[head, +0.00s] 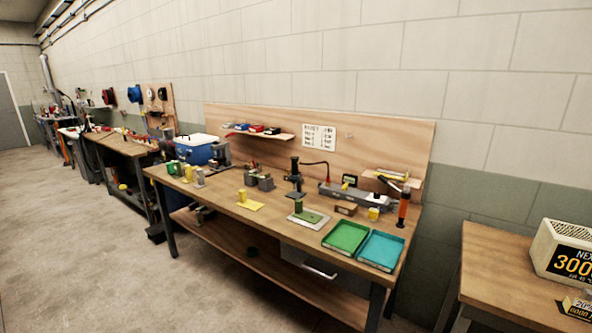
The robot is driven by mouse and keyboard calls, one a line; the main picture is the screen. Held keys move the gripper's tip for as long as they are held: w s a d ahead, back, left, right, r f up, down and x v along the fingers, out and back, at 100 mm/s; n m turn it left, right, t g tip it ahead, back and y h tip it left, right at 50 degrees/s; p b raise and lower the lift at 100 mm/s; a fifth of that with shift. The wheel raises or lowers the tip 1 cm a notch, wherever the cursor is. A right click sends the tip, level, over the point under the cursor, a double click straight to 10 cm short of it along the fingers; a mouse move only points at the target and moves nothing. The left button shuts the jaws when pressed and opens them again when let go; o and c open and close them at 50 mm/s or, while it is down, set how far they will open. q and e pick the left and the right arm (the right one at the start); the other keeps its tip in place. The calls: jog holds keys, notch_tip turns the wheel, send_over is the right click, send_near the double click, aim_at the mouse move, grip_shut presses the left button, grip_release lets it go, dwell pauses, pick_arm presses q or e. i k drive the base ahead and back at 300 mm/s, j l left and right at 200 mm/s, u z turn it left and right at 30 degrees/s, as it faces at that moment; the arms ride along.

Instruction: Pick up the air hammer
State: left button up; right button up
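I cannot make out an air hammer for certain in the head view. Small tools lie on the farther benches, too small to tell apart. Neither of my grippers is in view.
A wooden workbench (272,222) with a backboard stands along the wall, carrying a green tray (346,237), a teal tray (381,250) and an upright orange tool (403,207). A right-hand table (500,277) holds a white box (566,238). The floor (90,240) at left is clear.

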aim_at(295, 162)
jog(key=i+j+z, duration=0.15)
jog(key=j, duration=0.25)
jog(key=i+j+z, duration=0.1)
jog(key=i+j, duration=0.25)
jog(key=i+j+z, duration=0.15)
jog(key=j, duration=0.45)
jog(key=i+j+z, duration=0.1)
jog(key=j, duration=0.35)
jog(key=i+j+z, duration=0.15)
jog(key=i+j, duration=0.15)
jog(key=j, duration=0.2)
jog(key=i+j+z, duration=0.1)
jog(key=j, duration=0.45)
jog(key=i+j+z, duration=0.15)
jog(key=j, duration=0.35)
jog(key=i+j+z, duration=0.15)
jog(key=j, duration=0.4)
jog(key=k, duration=0.05)
